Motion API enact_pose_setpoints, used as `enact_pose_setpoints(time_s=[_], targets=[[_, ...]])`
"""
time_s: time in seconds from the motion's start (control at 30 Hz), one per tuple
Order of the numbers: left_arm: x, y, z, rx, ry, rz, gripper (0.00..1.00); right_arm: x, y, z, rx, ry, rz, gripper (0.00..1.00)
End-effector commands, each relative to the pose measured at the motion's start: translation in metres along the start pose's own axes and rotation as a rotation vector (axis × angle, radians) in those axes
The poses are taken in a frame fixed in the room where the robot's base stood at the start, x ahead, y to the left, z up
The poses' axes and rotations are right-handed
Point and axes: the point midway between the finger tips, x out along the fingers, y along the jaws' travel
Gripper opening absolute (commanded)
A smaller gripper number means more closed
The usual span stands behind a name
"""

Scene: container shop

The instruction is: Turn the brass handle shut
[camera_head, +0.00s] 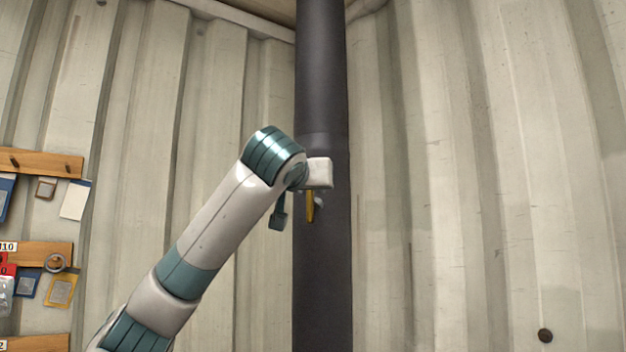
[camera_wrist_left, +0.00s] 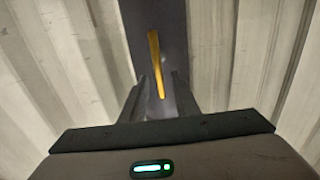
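The brass handle (camera_head: 310,207) is a narrow yellow bar in front of a dark vertical pipe (camera_head: 322,270). It hangs nearly straight down in the head view, with its upper part hidden behind my left wrist. In the left wrist view, the handle (camera_wrist_left: 156,65) runs lengthwise, slightly tilted, in front of the pipe. My left gripper (camera_wrist_left: 159,77) is open, with one dark finger on each side of the handle's lower part. Gaps show between the handle and both fingers. Whether the handle lies fully between them in depth is unclear. My right gripper is not in view.
Corrugated pale metal walls (camera_head: 450,200) meet behind the pipe. Wooden racks (camera_head: 40,162) with hanging tags and small items are on the wall at the far left. A small dark round spot (camera_head: 545,336) is at the lower right. The space right of the pipe is clear.

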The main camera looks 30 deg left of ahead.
Motion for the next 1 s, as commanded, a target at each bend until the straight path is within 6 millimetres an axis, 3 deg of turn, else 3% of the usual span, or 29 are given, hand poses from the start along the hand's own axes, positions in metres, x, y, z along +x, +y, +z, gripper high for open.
enact_pose_setpoints(time_s=[0.03, 0.3, 0.8, 0.9, 1.0], targets=[[0.01, -0.001, -0.004, 0.002, -0.004, -0.004, 0.28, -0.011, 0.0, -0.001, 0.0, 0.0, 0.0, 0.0], [0.044, -0.001, -0.002, 0.001, -0.002, -0.003, 0.28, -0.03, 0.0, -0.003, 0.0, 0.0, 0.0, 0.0], [0.055, 0.0, 0.0, 0.0, 0.0, -0.001, 0.28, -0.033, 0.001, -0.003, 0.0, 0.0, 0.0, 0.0], [0.055, 0.0, 0.0, 0.0, 0.0, -0.001, 0.04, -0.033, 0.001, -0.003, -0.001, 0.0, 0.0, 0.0], [0.055, 0.0, 0.0, 0.0, 0.0, -0.001, 0.0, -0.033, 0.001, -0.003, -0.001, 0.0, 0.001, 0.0]])
